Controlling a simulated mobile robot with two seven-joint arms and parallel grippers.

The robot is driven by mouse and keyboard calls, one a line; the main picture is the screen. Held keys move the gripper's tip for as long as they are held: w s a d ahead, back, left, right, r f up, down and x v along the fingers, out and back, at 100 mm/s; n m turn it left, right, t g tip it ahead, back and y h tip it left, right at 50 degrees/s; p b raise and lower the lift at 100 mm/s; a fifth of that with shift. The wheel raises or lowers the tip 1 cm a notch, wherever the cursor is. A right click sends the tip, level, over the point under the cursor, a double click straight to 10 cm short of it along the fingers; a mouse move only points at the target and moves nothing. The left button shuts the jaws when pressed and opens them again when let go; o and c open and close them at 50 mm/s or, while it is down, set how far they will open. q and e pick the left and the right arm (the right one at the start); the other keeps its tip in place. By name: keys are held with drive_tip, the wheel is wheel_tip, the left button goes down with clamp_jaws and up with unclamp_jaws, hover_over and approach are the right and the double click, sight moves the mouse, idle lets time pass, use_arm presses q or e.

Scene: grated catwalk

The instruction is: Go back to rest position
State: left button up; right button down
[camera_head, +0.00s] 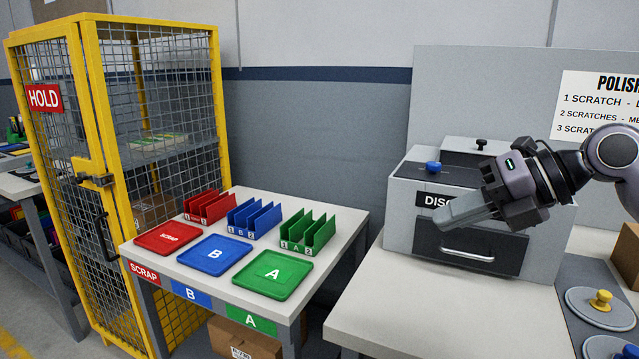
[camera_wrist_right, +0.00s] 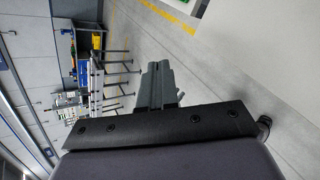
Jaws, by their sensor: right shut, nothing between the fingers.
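My right gripper (camera_head: 447,216) comes in from the right in the head view, in front of the grey box with a dark label (camera_head: 434,199) that starts "DISC". Its fingers point left and are closed together with nothing between them. In the right wrist view the closed fingers (camera_wrist_right: 158,86) also show, with open floor and distant tables beyond. The gripper hides part of the label and the box front. I cannot tell from these views whether it touches the box. My left gripper is not in view.
A table with a red tray (camera_head: 168,237), a blue tray (camera_head: 214,254) and a green tray (camera_head: 273,274) stands left of the grey box's bench (camera_head: 400,310). A yellow mesh cage (camera_head: 96,90) stands at left. Round discs with knobs (camera_head: 601,309) lie at lower right.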

drive_tip(key=s+a+f+m+t+y+p, duration=0.2)
drive_tip(key=s+a+f+m+t+y, duration=0.2)
drive_tip(key=a+f+m+y, duration=0.5)
drive_tip(key=s+d+f+m+t+h, duration=0.1)
drive_tip(key=d+f+m+t+h, duration=0.1)
drive_tip(key=f+m+t+h, duration=0.25)
drive_tip(key=s+d+f+m+t+h+p, duration=0.1)
drive_tip(key=d+f+m+h, duration=0.25)
drive_tip(key=f+m, duration=0.35)
drive_tip(key=s+d+f+m+t+h, duration=0.1)
drive_tip(key=d+f+m+t+h, duration=0.15)
drive_tip(key=f+m+h, duration=0.4)
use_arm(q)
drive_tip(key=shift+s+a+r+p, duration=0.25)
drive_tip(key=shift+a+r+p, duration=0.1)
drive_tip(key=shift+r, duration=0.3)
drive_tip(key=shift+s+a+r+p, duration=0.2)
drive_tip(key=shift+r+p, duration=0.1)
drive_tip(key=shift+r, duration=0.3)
use_arm(e)
drive_tip(key=s+d+f+m+g+h, duration=0.2)
drive_tip(key=s+f+m+g, duration=0.4)
drive_tip(key=s+f, duration=0.8)
drive_tip(key=shift+s+d+m+g, duration=0.35)
drive_tip(key=shift+s+m, duration=0.25)
drive_tip(key=shift+s, duration=0.35)
idle(1.7)
